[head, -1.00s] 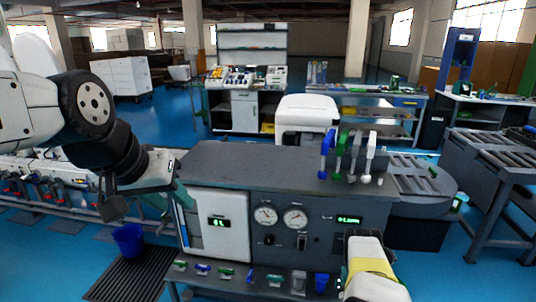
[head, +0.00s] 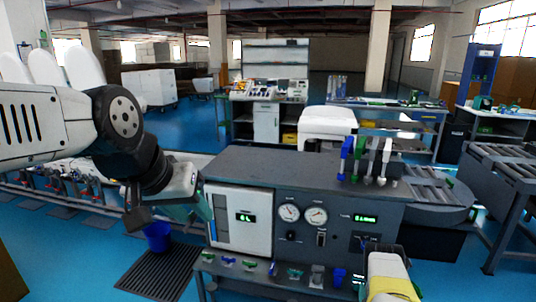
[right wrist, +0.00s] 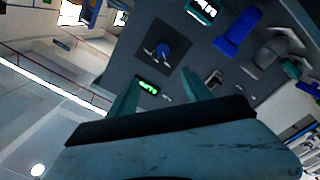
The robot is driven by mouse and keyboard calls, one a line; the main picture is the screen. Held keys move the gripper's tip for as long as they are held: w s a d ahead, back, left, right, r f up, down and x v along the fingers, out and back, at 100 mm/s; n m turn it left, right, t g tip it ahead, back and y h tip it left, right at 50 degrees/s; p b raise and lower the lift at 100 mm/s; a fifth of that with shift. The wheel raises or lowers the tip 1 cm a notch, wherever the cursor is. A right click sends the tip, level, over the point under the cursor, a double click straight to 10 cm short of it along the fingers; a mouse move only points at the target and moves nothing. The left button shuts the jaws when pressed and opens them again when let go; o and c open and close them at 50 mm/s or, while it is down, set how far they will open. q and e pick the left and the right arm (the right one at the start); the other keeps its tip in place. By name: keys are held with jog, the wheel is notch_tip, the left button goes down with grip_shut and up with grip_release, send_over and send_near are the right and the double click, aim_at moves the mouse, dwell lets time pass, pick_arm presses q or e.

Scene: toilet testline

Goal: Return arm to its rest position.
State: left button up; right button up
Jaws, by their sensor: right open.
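My left arm comes in from the left in the head view, and its gripper (head: 168,212) hangs at the left end of the grey test bench (head: 290,165). Its fingers are partly hidden, so I cannot tell their opening. My right arm (head: 392,278) shows low at the right of the bench front in the head view. In the right wrist view my right gripper (right wrist: 158,95) has two teal fingers spread apart with nothing between them. Past them is a dark panel with a green lit display (right wrist: 148,87).
The bench front has two gauges (head: 302,214) and a white panel (head: 240,220). Blue, green and white handles (head: 366,160) stand on its right end. A low shelf (head: 275,282) holds small parts. A blue bucket (head: 158,237) stands on the floor at left. Roller conveyors (head: 510,165) are at right.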

jog(key=w+d+r+m+g, duration=0.1)
jog(key=w+r+m, duration=0.1)
jog(key=w+r, duration=0.65)
jog(key=w+d+r+m+g, duration=0.1)
jog(key=w+d+r+g, duration=0.1)
jog(key=w+r, duration=0.65)
jog(key=s+a+r+m+g+y, duration=0.15)
jog(key=a+r, duration=0.25)
jog(key=r, duration=0.7)
jog(key=s+a+r+m+g, duration=0.15)
jog(key=a+r, duration=0.25)
jog(key=r, duration=0.7)
jog(key=s+a+r+g+y, duration=0.2)
jog(key=s+a+r+y, duration=0.2)
jog(key=s+a+r, duration=1.1)
jog(key=s+a+r+g, duration=0.1)
jog(key=s+a, duration=0.2)
jog(key=s, duration=1.1)
jog(key=s+a+r+g+y, duration=0.1)
jog(key=s+a+g, duration=0.1)
jog(key=s, duration=1.2)
jog(key=shift+a+r+n, duration=0.3)
jog(key=shift+a, duration=0.4)
